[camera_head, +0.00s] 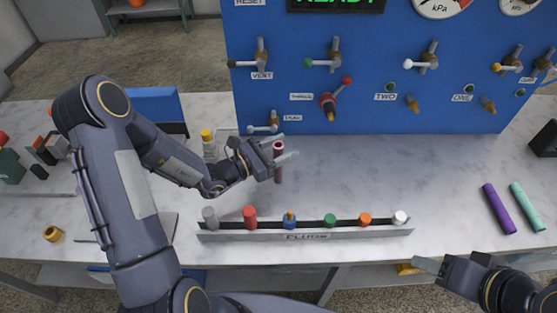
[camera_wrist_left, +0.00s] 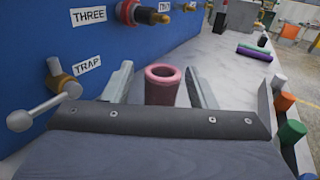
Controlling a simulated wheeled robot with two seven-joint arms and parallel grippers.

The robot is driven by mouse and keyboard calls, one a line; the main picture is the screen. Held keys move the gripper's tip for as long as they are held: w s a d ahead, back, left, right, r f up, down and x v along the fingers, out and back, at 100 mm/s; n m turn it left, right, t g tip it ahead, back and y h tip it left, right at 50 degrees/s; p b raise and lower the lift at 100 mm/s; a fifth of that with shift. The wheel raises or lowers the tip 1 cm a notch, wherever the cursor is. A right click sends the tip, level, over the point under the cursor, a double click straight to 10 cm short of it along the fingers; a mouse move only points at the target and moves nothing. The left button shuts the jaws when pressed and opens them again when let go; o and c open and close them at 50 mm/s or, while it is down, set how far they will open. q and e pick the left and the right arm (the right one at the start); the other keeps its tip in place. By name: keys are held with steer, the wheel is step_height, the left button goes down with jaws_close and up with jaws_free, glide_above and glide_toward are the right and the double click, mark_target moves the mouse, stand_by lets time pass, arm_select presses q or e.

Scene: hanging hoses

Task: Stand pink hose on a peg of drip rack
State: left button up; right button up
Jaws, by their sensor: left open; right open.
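The pink hose (camera_head: 278,174) is a short upright tube with an open top, above the bench in front of the blue panel. My left gripper (camera_head: 290,146) is open, with its fingers at the hose's upper part. In the left wrist view the hose (camera_wrist_left: 162,88) shows between the two spread fingers, with visible gaps to both. Its lower end is hidden there by the gripper body. My right gripper (camera_head: 430,274) is open and empty beyond the bench's front edge at lower right. I cannot make out a drip rack for certain in either view.
A plug rack (camera_head: 305,236) with several coloured plugs runs along the bench front. The blue panel (camera_head: 370,85) with valves and ports stands behind. A purple hose (camera_head: 498,208) and a mint hose (camera_head: 526,206) lie at right.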

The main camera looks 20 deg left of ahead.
arm_select(q)
steer(key=shift+w+d, duration=0.3)
steer(key=shift+d, duration=0.05)
jaws_close()
steer(key=shift+r, duration=0.1)
